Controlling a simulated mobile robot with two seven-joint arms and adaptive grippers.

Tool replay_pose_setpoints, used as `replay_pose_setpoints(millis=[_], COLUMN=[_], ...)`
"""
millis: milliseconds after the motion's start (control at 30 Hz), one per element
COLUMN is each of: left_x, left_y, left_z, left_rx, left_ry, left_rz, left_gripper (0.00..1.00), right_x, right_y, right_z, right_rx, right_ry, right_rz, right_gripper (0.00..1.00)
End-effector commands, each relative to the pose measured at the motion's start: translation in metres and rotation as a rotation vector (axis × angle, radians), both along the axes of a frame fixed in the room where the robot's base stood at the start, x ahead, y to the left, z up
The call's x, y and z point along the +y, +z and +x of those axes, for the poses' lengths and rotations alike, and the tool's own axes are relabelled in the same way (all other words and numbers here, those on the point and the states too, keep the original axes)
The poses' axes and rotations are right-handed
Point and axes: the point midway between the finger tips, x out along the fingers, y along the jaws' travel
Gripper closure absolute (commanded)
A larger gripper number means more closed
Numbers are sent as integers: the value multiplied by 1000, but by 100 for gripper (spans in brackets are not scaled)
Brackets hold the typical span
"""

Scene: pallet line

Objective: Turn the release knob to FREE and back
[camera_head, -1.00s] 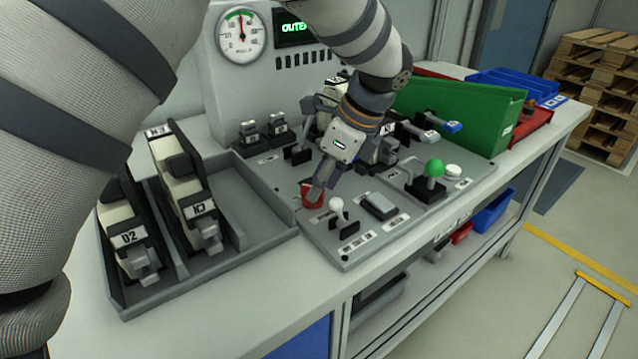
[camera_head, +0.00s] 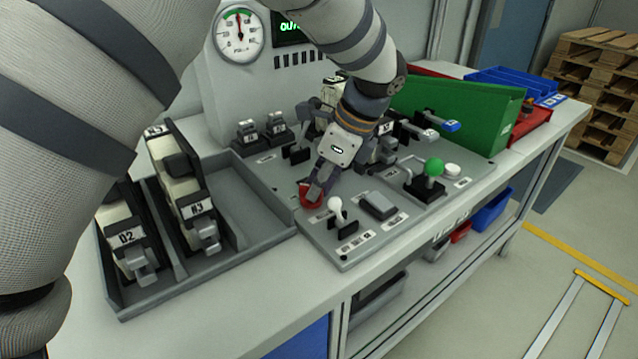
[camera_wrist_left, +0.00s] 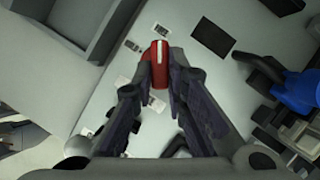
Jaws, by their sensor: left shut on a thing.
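The red release knob (camera_head: 311,196) stands on the grey control panel (camera_head: 290,185), near its front left edge. My left gripper (camera_head: 317,190) reaches down to it from above and is shut on it. In the left wrist view the knob (camera_wrist_left: 160,63) sits between the two fingertips (camera_wrist_left: 160,82), with a white line along its top. Small labels lie on the panel around the knob, too small to read, so I cannot tell which setting it points to. The fingers hide part of the knob. My right gripper is not in view.
A white-tipped lever (camera_head: 336,206) stands close right of the knob, with a grey rocker (camera_head: 378,205) beyond. A green ball lever (camera_head: 434,168) is further right. A grey tray (camera_head: 250,205) with labelled units is at left. A green bin (camera_head: 460,110) stands behind.

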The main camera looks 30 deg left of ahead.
Motion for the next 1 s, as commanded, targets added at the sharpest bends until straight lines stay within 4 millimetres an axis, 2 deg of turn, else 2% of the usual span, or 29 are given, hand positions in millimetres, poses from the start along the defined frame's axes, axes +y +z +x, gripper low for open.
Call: replay_pose_setpoints(millis=[1000], left_x=[7], left_y=[-2], left_z=[10], left_rx=[2], left_ry=[840], left_rz=[1], left_gripper=[100], right_x=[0], right_y=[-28], right_z=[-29], right_rx=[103], right_ry=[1], right_rz=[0], right_gripper=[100])
